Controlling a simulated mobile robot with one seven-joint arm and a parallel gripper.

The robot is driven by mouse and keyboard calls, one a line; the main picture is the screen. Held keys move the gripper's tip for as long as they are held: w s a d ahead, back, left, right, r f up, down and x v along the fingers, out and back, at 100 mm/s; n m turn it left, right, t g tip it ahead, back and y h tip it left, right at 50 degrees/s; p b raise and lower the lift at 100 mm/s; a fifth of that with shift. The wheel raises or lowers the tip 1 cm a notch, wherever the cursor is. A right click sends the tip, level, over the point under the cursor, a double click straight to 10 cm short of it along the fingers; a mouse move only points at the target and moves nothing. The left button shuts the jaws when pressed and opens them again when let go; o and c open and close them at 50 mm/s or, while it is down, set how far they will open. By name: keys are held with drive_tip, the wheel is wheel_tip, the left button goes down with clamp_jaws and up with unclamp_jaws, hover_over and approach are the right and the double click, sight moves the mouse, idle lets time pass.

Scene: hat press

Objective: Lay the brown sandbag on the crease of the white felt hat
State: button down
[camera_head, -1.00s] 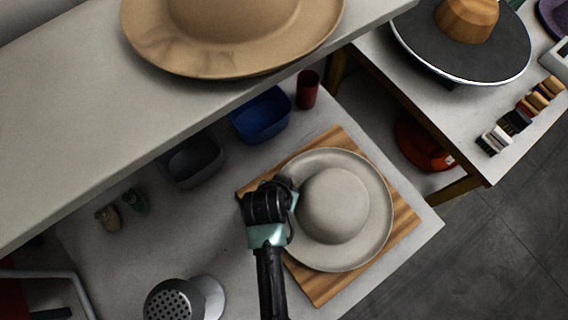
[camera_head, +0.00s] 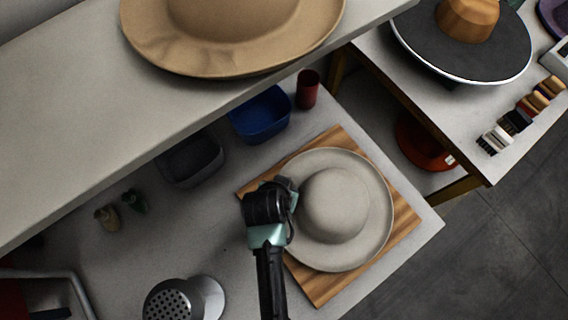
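The white felt hat (camera_head: 337,203) lies brim down on a striped wooden board (camera_head: 405,222) at the right of the lower table. Its crown is round and up; I cannot make out a crease from here. My gripper (camera_head: 288,190) is over the left part of the hat's brim, beside the crown.
A shelf (camera_head: 60,130) with a tan hat (camera_head: 235,30) overhangs the table's back. A blue bin (camera_head: 260,114), dark bin (camera_head: 190,160) and red cup (camera_head: 307,90) stand below it. A perforated metal head (camera_head: 172,302) is at front left. The table between is clear.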

drive_tip(key=shift+f, duration=0.2)
drive_tip(key=shift+c, duration=1.6)
unclamp_jaws()
drive_tip(key=shift+r+p, duration=5)
drive_tip(key=shift+p, duration=0.05)
